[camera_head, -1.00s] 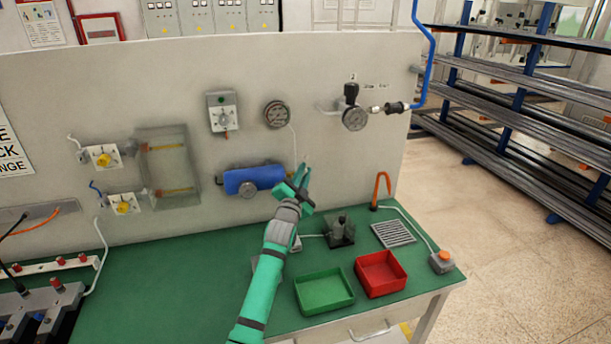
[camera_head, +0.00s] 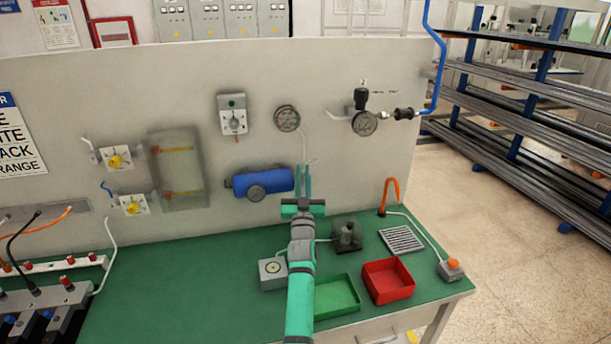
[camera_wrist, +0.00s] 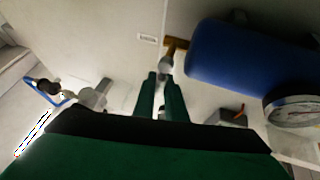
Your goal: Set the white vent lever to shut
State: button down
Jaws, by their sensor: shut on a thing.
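The white vent lever (camera_wrist: 165,67) shows in the wrist view by a brass fitting (camera_wrist: 176,47) at the end of the blue cylinder (camera_wrist: 232,58). In the head view the lever (camera_head: 312,161) is a small pale piece right of the blue cylinder (camera_head: 263,182) on the wall panel. My gripper (camera_head: 304,168) points at the panel there. In the wrist view my gripper's two green fingers (camera_wrist: 161,80) are shut on the lever, one on each side. The fingers hide part of it, and I cannot tell its exact setting.
A round gauge (camera_head: 287,118) is above the lever, with a pale line running down from it. Below on the green bench (camera_head: 180,290) stand a green tray (camera_head: 337,296), a red tray (camera_head: 388,281) and a grey box (camera_head: 272,273). An orange hook (camera_head: 390,192) rises at right.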

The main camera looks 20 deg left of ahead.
jog(key=shift+f+n+y, duration=0.1)
jog(key=shift+n+y, duration=0.4)
jog(key=shift+n, duration=0.1)
jog(key=c, duration=2)
grip_release()
jog(key=shift+o, duration=0.9)
jog(key=shift+a, duration=0.1)
jog(key=shift+s, duration=0.1)
jog(key=v, duration=1)
jog(key=shift+s+d, duration=0.2)
jog(key=shift+s, duration=0.1)
jog(key=shift+d+f, duration=0.1)
